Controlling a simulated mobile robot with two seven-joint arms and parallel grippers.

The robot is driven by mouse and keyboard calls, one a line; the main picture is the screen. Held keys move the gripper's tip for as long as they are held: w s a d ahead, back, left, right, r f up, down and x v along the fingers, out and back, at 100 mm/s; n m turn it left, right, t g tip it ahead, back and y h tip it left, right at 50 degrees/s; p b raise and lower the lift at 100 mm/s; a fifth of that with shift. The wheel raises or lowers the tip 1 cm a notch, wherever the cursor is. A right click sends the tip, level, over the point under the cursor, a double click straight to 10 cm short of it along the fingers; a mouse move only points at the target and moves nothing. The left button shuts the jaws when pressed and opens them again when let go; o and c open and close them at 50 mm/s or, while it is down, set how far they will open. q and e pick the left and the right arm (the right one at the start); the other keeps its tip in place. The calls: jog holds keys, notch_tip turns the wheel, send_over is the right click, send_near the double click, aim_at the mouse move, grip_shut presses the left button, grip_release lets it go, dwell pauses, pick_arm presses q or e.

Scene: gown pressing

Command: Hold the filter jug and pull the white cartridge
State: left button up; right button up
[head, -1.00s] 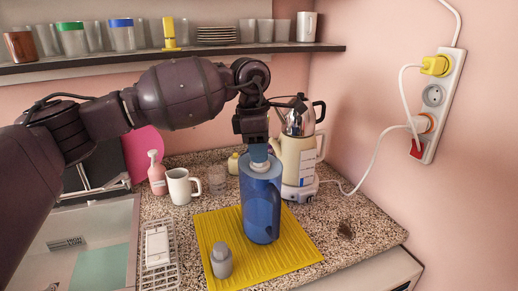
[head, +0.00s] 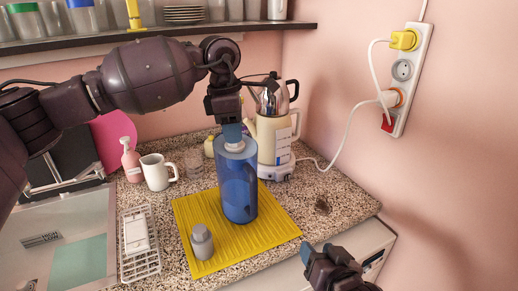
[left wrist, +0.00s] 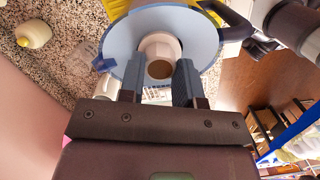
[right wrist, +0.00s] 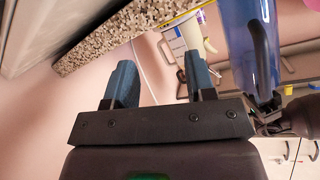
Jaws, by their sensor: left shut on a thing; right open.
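The blue filter jug (head: 238,190) stands upright on the yellow mat (head: 190,220), its dark handle on the right side. The white cartridge (head: 234,147) sits in the middle of the jug's top. My left gripper (head: 233,134) points down from above and is shut on the cartridge. In the left wrist view the fingers (left wrist: 160,72) flank the round white cartridge (left wrist: 160,45) inside the pale blue top (left wrist: 118,50). My right gripper (head: 318,252) is open and empty at the lower right, apart from the jug. The jug (right wrist: 250,45) shows at the right of the right wrist view.
A grey bottle (head: 202,242) stands on the mat in front of the jug. A cream kettle set (head: 275,140) is close behind. A white mug (head: 156,172) and pink bottle (head: 131,160) stand to the left. A white rack (head: 139,242) lies left of the mat. The right counter is mostly clear.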

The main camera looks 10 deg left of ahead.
jog(key=w+a+r+y, duration=0.2)
jog(key=a+r+y, duration=0.1)
jog(key=a+r, duration=0.7)
jog(key=n+g+h, duration=0.4)
jog(key=g+h, duration=0.3)
jog(key=g, duration=0.2)
send_near(254, 182)
jog(key=shift+m, duration=0.3)
jog(key=x, duration=1.1)
jog(key=shift+f, duration=0.1)
